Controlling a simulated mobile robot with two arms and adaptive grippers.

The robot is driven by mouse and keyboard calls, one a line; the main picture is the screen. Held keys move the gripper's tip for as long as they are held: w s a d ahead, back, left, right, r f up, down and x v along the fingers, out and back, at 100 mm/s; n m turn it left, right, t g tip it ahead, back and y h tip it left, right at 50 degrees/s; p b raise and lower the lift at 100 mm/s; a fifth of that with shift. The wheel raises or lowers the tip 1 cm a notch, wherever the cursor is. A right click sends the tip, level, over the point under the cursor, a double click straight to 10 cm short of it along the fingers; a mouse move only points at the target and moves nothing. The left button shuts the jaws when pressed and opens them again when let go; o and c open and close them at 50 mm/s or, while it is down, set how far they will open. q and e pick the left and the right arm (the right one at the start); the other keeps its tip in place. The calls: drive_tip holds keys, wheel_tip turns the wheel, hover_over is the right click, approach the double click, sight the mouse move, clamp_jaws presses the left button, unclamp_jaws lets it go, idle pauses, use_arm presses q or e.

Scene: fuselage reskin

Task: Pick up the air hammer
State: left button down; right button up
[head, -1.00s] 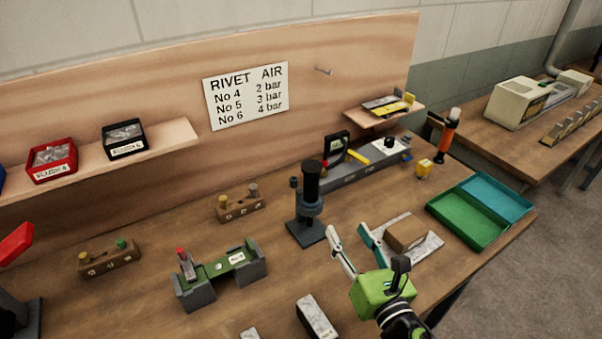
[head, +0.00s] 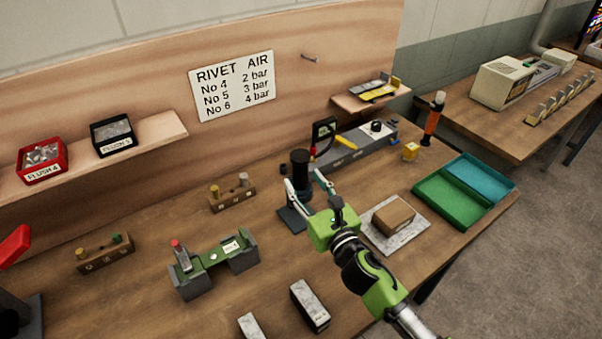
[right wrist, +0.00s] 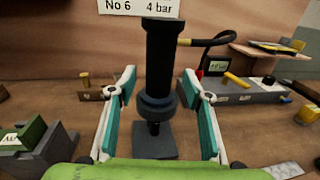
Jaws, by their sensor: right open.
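The air hammer (head: 302,171) is a dark upright cylinder on a dark square base (head: 292,220) on the workbench. In the right wrist view the air hammer (right wrist: 163,65) stands upright, with a blue-grey collar low on its body and a dark hose running off to the right. My right gripper (head: 309,183) is open, with one finger on each side of the hammer. In the right wrist view the fingers of the gripper (right wrist: 158,95) show gaps to the hammer on both sides. My left gripper is not in view.
A green riveted fixture (head: 212,260) and a wooden peg block (head: 231,193) stand to the left. A brown block (head: 393,214) on a pale plate and a green tray (head: 450,200) lie to the right. A grey pressure unit (head: 350,150) stands behind the hammer.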

sight(303, 179)
drive_tip(key=shift+x, duration=1.25)
drive_tip(key=shift+w+a, duration=0.15)
drive_tip(key=shift+w, duration=0.05)
drive_tip(key=shift+s, duration=0.1)
drive_tip(key=shift+c, duration=0.8)
clamp_jaws()
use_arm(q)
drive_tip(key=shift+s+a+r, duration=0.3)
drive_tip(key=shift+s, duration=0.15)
use_arm(e)
drive_tip(key=shift+r, duration=0.25)
drive_tip(key=shift+r, duration=0.45)
wheel_tip(303, 179, up, 15)
drive_tip(key=shift+r+p, duration=0.1)
drive_tip(key=shift+p, duration=0.65)
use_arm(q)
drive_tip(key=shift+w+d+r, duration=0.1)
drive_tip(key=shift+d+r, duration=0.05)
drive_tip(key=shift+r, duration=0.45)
use_arm(e)
drive_tip(key=shift+r, duration=0.95)
